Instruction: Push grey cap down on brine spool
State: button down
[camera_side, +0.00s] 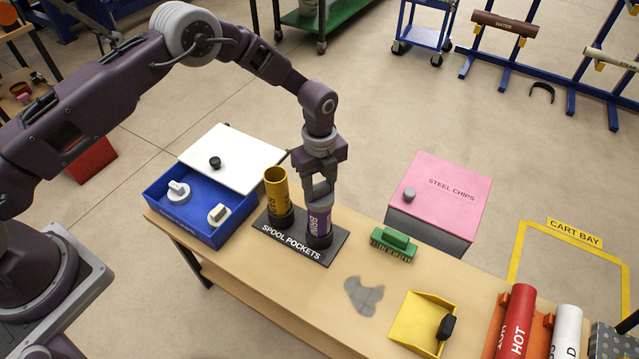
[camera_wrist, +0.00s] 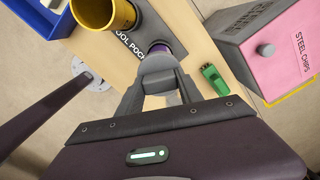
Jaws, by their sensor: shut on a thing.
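The purple brine spool (camera_side: 319,222) stands upright in the right pocket of the black spool pockets base (camera_side: 290,244). A purple bit of it shows past the fingertips in the wrist view (camera_wrist: 179,48). My gripper (camera_side: 319,195) points down directly over this spool. In the wrist view, my gripper (camera_wrist: 160,80) is shut on the grey cap (camera_wrist: 157,64), whose rounded grey top shows between the fingers. The cap is at the spool's mouth; the fingers hide whether it is seated or just resting there. A yellow spool (camera_side: 276,190) with an open top stands in the left pocket.
A blue box (camera_side: 203,232) with pale caps and a white lid (camera_side: 233,158) is left of the base. A green brush (camera_side: 394,244), grey spill (camera_side: 364,296) and yellow dustpan (camera_side: 421,318) lie to the right. The pink-topped steel chips bin (camera_side: 440,190) stands behind the table.

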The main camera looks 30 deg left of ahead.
aim_at(319, 186)
jog(key=c, duration=0.7)
grip_release()
jog(key=shift+r, duration=0.1)
jog(key=shift+r, duration=3.7)
